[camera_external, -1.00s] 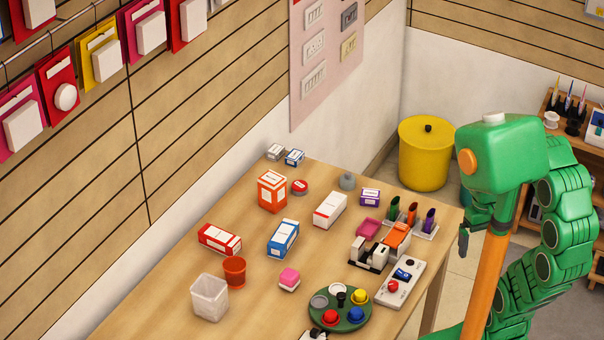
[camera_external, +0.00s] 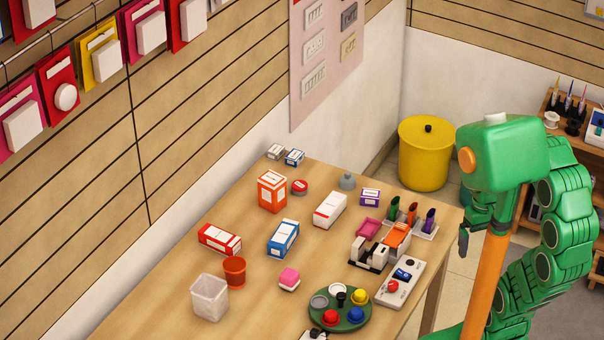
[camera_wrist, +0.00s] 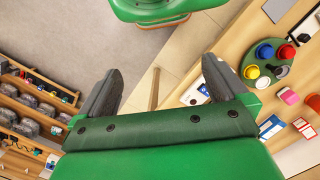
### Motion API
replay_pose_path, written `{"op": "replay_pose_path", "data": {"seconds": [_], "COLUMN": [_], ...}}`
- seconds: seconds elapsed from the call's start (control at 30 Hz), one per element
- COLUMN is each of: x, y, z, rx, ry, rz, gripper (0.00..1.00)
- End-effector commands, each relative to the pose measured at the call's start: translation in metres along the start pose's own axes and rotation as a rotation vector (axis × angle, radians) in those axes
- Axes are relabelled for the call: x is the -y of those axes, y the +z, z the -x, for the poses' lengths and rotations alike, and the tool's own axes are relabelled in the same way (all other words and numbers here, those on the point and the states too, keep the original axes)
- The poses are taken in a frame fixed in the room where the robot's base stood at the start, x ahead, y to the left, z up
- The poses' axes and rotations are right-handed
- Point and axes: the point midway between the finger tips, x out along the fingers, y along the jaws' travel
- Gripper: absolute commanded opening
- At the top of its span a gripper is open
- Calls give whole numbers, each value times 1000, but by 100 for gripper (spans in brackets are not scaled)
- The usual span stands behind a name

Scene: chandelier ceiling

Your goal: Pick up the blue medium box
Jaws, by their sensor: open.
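The blue medium box (camera_external: 283,238) lies on the wooden table (camera_external: 165,290), near its middle, with a white label on top. In the wrist view a blue and white box (camera_wrist: 271,127) shows on the table at the right, beside my gripper. In the external view the gripper (camera_external: 465,232) is partly hidden by my arm, to the right of the table and well apart from the box.
A green round tray (camera_external: 325,322) and a control panel (camera_external: 400,282) lie nearer the right edge.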

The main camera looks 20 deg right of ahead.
Motion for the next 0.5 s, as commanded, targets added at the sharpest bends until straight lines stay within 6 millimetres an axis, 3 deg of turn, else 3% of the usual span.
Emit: {"op": "replay_pose_path", "data": {"seconds": [0.03,0.17,0.5], "x": [0,0,1], "y": [0,0,-4], "z": [0,0,2], "rx": [0,0,0], "ry": [0,0,1], "rz": [0,0,18], "gripper": [100,83,83]}}
